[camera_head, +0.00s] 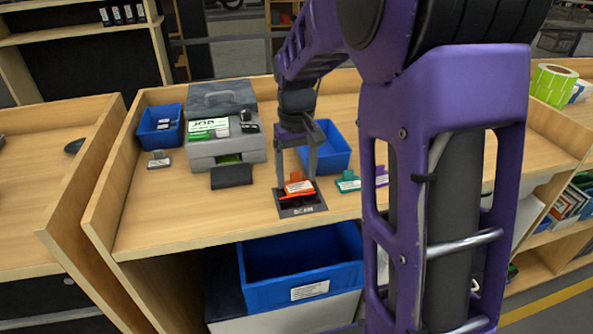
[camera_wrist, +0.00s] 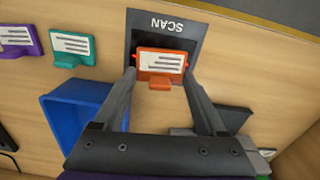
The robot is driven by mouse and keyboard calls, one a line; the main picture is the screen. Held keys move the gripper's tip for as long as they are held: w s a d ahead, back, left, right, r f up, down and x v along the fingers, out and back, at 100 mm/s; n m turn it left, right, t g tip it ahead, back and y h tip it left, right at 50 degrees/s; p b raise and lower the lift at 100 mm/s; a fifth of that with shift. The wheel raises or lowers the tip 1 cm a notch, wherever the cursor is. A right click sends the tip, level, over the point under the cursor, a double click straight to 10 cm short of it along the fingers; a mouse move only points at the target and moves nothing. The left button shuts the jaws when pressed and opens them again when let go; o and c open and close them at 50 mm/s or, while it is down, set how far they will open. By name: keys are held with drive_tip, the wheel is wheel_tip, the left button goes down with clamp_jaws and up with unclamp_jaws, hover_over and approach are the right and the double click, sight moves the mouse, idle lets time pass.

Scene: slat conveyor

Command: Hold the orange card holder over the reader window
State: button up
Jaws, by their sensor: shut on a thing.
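The orange card holder (camera_head: 298,187) carries a white label with dark lines. It also shows in the wrist view (camera_wrist: 160,65) between my fingertips. My gripper (camera_head: 297,178) points down and is shut on the card holder by its two side edges; the fingers also show in the wrist view (camera_wrist: 160,72). The reader (camera_head: 303,210) is a dark plate marked SCAN on the bench top, and it shows in the wrist view (camera_wrist: 166,23). The card holder is over the reader and hides part of its window. I cannot tell the gap between them.
A teal card holder (camera_head: 347,183) and a purple one (camera_head: 381,177) lie right of the reader. A blue bin (camera_head: 330,148) stands behind. A black flat block (camera_head: 231,176), a grey printer-like box (camera_head: 218,152) and a small blue bin (camera_head: 159,126) are left.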

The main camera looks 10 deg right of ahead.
drive_tip(key=shift+f, duration=0.5)
drive_tip(key=shift+r, duration=0.1)
wheel_tip(320, 180, up, 6)
drive_tip(key=p, duration=0.4)
drive_tip(key=shift+p, duration=0.35)
